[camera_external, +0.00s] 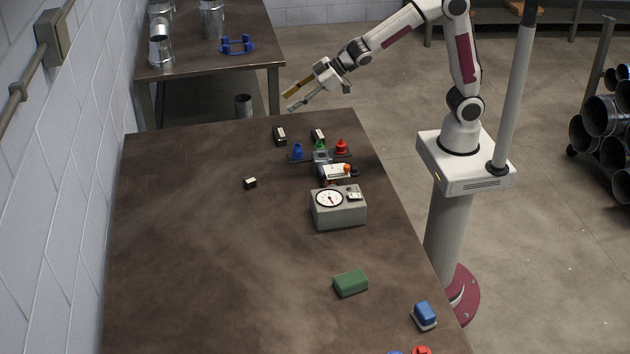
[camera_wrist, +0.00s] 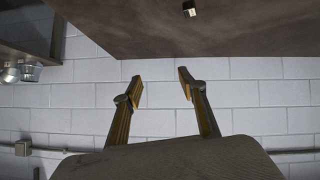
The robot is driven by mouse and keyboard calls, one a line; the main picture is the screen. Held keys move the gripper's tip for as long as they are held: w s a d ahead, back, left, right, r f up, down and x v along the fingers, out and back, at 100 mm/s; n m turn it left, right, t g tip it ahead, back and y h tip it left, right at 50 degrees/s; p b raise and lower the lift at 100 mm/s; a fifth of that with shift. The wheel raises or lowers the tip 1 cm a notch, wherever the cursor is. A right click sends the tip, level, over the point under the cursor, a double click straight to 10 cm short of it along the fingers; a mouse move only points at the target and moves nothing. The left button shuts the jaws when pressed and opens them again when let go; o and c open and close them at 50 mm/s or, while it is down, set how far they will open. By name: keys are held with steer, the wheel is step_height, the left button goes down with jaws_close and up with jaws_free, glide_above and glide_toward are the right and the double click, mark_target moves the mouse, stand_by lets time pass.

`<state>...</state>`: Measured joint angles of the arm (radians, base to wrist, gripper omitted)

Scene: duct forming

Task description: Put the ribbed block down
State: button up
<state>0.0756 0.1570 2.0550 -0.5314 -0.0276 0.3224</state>
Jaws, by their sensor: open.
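My gripper (camera_external: 287,102) is open and empty, held above the far end of the brown table. In the wrist view its two gold-lined fingers (camera_wrist: 160,82) are spread apart with only the wall between them. I cannot tell for sure which object is the ribbed block, because no ribs can be made out at this size. A small black block with a pale top (camera_external: 250,183) rests alone on the table, apart from my gripper. A small dark block also shows in the wrist view (camera_wrist: 189,9). A green block (camera_external: 350,283) lies nearer the front.
Two dark blocks (camera_external: 279,135) (camera_external: 318,135) lie near the table's far end, by a rack with blue, green and red pieces (camera_external: 297,157). A grey gauge box (camera_external: 338,212) and a blue-topped block (camera_external: 424,315) stand along the right side. The table's left half is clear.

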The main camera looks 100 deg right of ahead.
steer(key=s+r+m+g+h, duration=0.1)
steer(key=s+r+m+g, duration=0.2)
steer(key=s, duration=1.6)
steer(key=s+a+f+g, duration=0.1)
steer(key=s+a, duration=0.1)
steer(key=s, duration=0.7)
steer(key=s+a+f+n+g+y, duration=0.1)
steer(key=s+a+f, duration=0.1)
steer(key=s, duration=0.8)
steer(key=shift+s+y, duration=0.2)
steer(key=shift+y, duration=0.1)
steer(key=shift+a, duration=0.1)
